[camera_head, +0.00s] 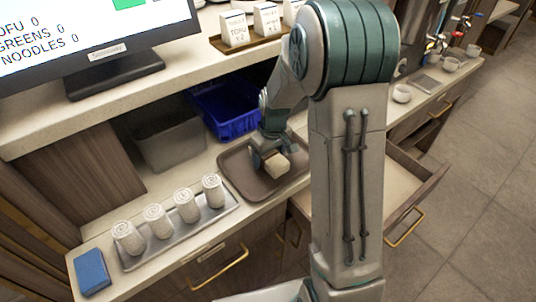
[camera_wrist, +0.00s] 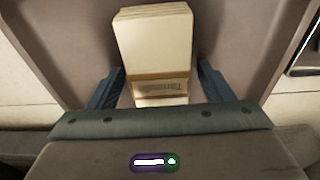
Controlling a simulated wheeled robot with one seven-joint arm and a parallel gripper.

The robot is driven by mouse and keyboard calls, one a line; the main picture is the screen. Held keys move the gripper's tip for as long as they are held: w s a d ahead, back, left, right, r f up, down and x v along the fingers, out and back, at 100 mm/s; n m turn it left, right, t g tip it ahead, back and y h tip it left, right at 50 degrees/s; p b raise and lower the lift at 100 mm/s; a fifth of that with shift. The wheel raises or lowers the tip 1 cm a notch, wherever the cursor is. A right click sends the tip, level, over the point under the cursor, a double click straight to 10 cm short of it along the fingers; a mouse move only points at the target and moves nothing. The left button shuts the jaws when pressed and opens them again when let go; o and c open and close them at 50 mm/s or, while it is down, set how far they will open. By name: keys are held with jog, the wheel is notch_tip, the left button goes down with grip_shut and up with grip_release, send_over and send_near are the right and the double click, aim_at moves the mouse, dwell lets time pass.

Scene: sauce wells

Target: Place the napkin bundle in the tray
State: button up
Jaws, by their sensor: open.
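The napkin bundle (camera_head: 277,165) is a cream block that lies on the brown tray (camera_head: 240,179), toward its right half. In the wrist view the bundle (camera_wrist: 154,45) shows a brown band with print around it, and the tray surface (camera_wrist: 78,45) surrounds it. My gripper (camera_head: 266,157) is low over the tray at the bundle. In the wrist view its two blue fingers stand apart on either side of the bundle's near end, with gaps visible. Part of the bundle is hidden by my gripper.
A metal tray (camera_head: 133,264) with several rolled towels stands left of the brown tray, near a blue sponge (camera_head: 91,271). A grey bin (camera_head: 170,145) and a blue bin (camera_head: 232,122) stand behind, under the upper counter. An open drawer (camera_head: 421,184) juts out at right.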

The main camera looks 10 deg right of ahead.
aim_at(272, 157)
jog(key=shift+r, duration=0.1)
notch_tip(272, 157, up, 12)
jog(key=s, duration=0.2)
jog(key=s+r+m+t, duration=0.1)
jog(key=s+r+m, duration=0.2)
jog(key=s, duration=1.7)
jog(key=shift+s+r+m+t+h, duration=0.15)
jog(key=shift+s+m+t+h, duration=0.2)
jog(key=shift+m, duration=0.55)
jog(key=shift+w+a, duration=0.1)
jog(key=shift+w, duration=0.05)
